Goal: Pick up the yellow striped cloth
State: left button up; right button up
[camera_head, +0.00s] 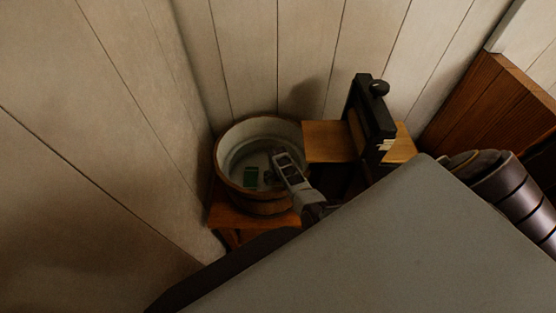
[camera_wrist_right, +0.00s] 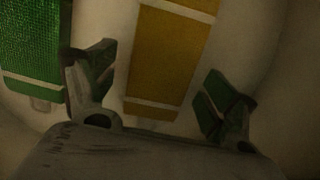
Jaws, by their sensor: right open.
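The yellow striped cloth (camera_wrist_right: 167,55) lies inside a round wooden tub (camera_head: 226,181), yellow with pale bands. In the right wrist view it sits between the two spread fingers of my right gripper (camera_wrist_right: 160,70), with gaps on both sides. In the head view my right gripper (camera_head: 277,168) reaches down into the tub, open and empty, and I cannot make out the yellow cloth there. Whether the fingers are level with the cloth or above it is unclear. My left gripper is not in view.
A green cloth (camera_head: 250,178) lies in the tub left of the gripper; it also shows in the right wrist view (camera_wrist_right: 32,45). The tub stands on a small wooden stand (camera_head: 222,217) in the wall corner. A wooden shelf (camera_head: 326,141) with a black device (camera_head: 366,113) is close by right.

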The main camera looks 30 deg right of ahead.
jog(key=shift+c, duration=0.3)
jog(key=c, duration=1.1)
jog(key=shift+o, duration=0.2)
jog(key=shift+r, duration=0.1)
notch_tip(320, 180, up, 10)
jog(key=p, duration=0.1)
dwell(0.3)
jog(key=shift+w, duration=0.1)
dwell(0.5)
